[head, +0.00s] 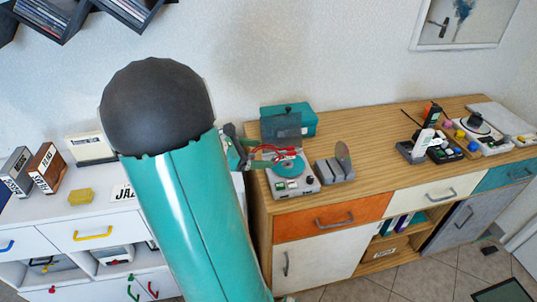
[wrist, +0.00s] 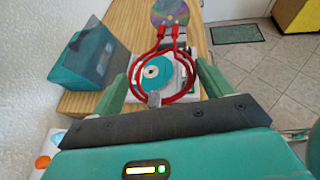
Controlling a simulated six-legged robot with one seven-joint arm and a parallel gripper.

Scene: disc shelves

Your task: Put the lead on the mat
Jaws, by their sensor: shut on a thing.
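The lead is a looped red cable (wrist: 176,36) with two red plugs pointing away from me and a grey end near my gripper. In the head view the red lead (head: 268,149) shows above the disc player. My gripper (wrist: 166,66) is shut on the lead, its green fingers on either side of the loop. In the head view my gripper (head: 240,150) is partly hidden behind my arm. A dark mat (wrist: 237,33) lies on the tiled floor, past the wooden cabinet; its edge also shows in the head view (head: 506,292).
Under the lead is a player with a turquoise disc (head: 289,166). A teal box (head: 300,121) stands behind it and a grey stand with a disc (head: 335,170) to its right. The cabinet's wooden top (head: 375,165) has clear room before the handsets (head: 432,144).

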